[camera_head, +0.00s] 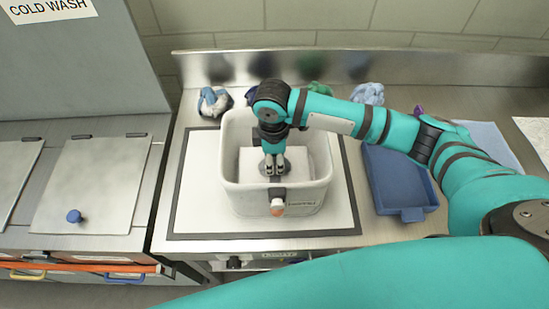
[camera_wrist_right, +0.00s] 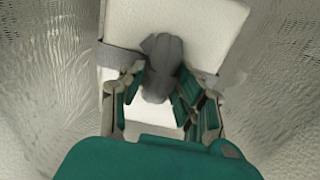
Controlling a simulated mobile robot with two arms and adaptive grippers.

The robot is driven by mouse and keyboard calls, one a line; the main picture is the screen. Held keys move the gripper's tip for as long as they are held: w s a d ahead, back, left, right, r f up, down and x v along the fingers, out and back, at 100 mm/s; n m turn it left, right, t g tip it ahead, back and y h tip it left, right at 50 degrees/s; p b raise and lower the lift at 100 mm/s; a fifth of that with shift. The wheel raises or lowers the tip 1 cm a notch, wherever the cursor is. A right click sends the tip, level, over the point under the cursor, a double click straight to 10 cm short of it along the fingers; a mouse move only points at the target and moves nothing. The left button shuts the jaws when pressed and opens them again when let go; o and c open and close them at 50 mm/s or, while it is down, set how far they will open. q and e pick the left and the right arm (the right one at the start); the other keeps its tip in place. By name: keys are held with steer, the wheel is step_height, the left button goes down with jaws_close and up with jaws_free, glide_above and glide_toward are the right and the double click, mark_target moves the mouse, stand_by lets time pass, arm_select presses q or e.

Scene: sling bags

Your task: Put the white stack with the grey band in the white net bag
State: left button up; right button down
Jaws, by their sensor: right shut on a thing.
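The white net bag (camera_head: 233,150) stands open-topped on the white, dark-edged mat at the middle of the counter. My right gripper (camera_head: 274,172) reaches down inside the bag from above. The white stack with the grey band (camera_head: 302,165) is inside the bag, under the gripper. In the right wrist view, the gripper (camera_wrist_right: 165,90) is shut on a grey, knob-like part of the band on the white stack (camera_wrist_right: 200,30). The bag's mesh walls (camera_wrist_right: 45,80) surround the stack there. Whether the stack touches the bag's floor is hidden. My left gripper is not in view.
A blue tray (camera_head: 400,180) lies right of the bag, below my right arm. Rumpled cloths (camera_head: 212,102) lie along the back edge. A lidded metal unit with a blue knob (camera_head: 74,216) is on the left. Bare mat surrounds the bag's left and front.

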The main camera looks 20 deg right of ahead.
steer(key=c, duration=1)
jaws_free()
steer(key=r+b, duration=0.1)
steer(key=r, duration=0.4)
steer(key=r+b, duration=0.1)
steer(key=r, duration=0.4)
steer(key=shift+a+r+b, duration=0.2)
steer(key=shift+r+b, duration=0.1)
steer(key=shift+r, duration=0.8)
